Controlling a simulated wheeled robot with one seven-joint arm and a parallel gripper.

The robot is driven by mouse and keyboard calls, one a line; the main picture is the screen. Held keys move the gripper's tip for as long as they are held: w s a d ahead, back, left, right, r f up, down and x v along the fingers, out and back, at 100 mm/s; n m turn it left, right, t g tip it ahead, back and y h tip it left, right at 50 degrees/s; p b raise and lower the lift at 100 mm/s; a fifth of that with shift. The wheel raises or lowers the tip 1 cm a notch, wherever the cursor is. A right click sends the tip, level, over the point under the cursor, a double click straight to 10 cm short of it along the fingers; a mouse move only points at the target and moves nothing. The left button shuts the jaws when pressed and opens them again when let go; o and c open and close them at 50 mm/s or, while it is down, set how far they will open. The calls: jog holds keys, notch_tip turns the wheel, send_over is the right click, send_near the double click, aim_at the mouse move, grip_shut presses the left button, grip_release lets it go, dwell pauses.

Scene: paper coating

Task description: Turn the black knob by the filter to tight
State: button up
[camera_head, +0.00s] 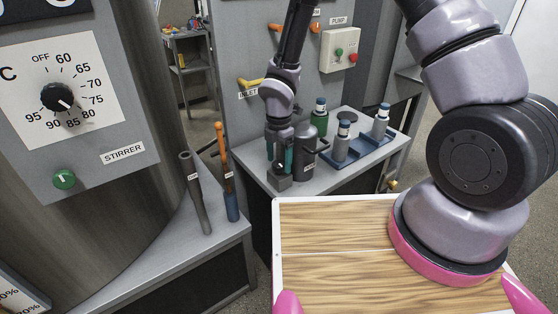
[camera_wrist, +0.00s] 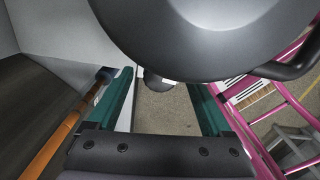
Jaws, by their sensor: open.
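The filter (camera_head: 305,158) is a dark grey canister with a side handle on the grey bench. In the wrist view its large rounded dark body (camera_wrist: 215,35) fills the top. A small grey block (camera_head: 279,183) stands left of it, below my gripper. My gripper (camera_head: 279,160) points down with its teal fingers apart, just left of the filter. In the wrist view my gripper (camera_wrist: 163,80) is open, and a small dark rounded part, seemingly the black knob (camera_wrist: 155,82), shows between the fingertips. I cannot tell whether a finger touches it. The knob's marking is not readable.
Several capped bottles (camera_head: 342,143) stand right of the filter, some on a blue tray (camera_head: 371,147). A yellow inlet handle (camera_head: 250,84) is on the panel behind. An orange-handled tool (camera_head: 222,150) stands at left. A wooden-topped surface (camera_head: 335,260) lies in front.

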jog(key=shift+f, duration=0.25)
grip_shut()
jog(key=shift+m, duration=0.3)
jog(key=m, duration=0.3)
jog(key=shift+m, duration=2)
